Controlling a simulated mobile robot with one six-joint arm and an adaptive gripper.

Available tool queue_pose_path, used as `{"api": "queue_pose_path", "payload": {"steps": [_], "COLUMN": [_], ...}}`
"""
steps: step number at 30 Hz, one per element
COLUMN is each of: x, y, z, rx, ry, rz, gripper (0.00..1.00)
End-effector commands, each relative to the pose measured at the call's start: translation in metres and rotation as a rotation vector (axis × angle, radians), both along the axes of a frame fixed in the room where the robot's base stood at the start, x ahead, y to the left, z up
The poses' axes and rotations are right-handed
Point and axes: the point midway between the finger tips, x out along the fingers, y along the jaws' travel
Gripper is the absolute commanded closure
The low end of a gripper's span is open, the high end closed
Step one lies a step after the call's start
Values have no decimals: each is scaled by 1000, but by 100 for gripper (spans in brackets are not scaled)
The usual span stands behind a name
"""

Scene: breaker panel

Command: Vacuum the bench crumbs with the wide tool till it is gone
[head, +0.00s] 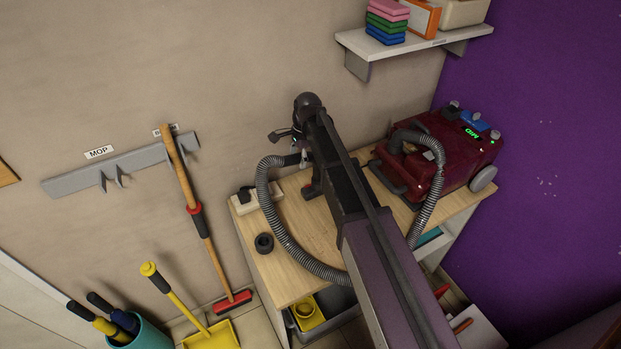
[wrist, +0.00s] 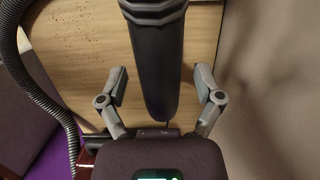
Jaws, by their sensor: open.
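My gripper (wrist: 160,77) is open, with one finger on each side of a dark, tapered cylinder with a ribbed end (wrist: 157,60), apparently the hose handle. Gaps show on both sides. In the head view, my gripper (head: 288,136) is above the back of the wooden bench (head: 285,285), partly hidden by my arm. Fine dark crumbs (wrist: 75,28) are on the wood at upper left in the wrist view. The dark red vacuum (head: 450,155) stands on the bench's right end, and its grey hose (head: 272,222) loops around. I cannot tell which piece is the wide tool.
A black ring-shaped piece (head: 264,242) and a white block with a black part (head: 256,198) are on the bench's left side. A shelf (head: 400,45) is above. A broom (head: 190,205), yellow dustpan (head: 212,336) and teal bucket (head: 140,336) are at left.

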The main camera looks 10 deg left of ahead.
Motion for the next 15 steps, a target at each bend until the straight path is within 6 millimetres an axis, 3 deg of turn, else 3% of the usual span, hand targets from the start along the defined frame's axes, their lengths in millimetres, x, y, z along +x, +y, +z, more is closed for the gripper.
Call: {"api": "queue_pose_path", "payload": {"steps": [2,10,11,15], "x": [0,0,0,0], "y": [0,0,0,0], "z": [0,0,0,1], "rx": [0,0,0,-1], "ry": [0,0,0,-1], "rz": [0,0,0,0], "gripper": [16,96,100,100]}}
